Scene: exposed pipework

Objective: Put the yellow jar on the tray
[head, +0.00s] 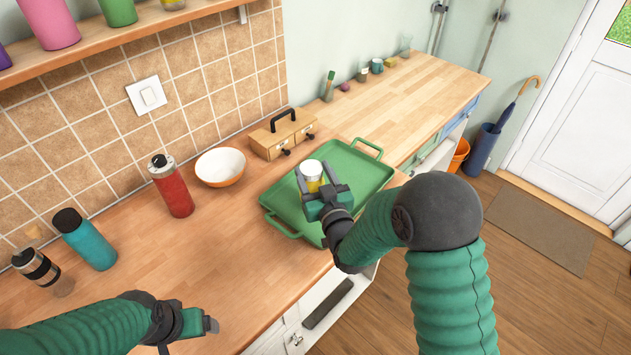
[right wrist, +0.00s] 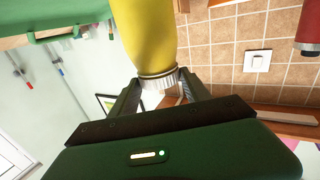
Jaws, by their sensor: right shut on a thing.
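The yellow jar (head: 312,174) has a pale lid and is between the fingers of my right gripper (head: 323,186). In the right wrist view the jar (right wrist: 150,35) shows large, its pale lid end between the fingers of the gripper (right wrist: 158,88). The green tray (head: 358,163) lies on the counter, and the jar appears within its outline in the head view. I cannot tell whether the jar touches the tray. The tray's edge also shows in the right wrist view (right wrist: 55,22). My left gripper (head: 205,324) is at the counter's front, away from the tray; its jaw opening is unclear.
A white-orange bowl (head: 220,166), a red bottle (head: 171,186), a teal bottle (head: 85,239) and a dark-lidded flask (head: 37,268) stand to the left. The counter before them is clear.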

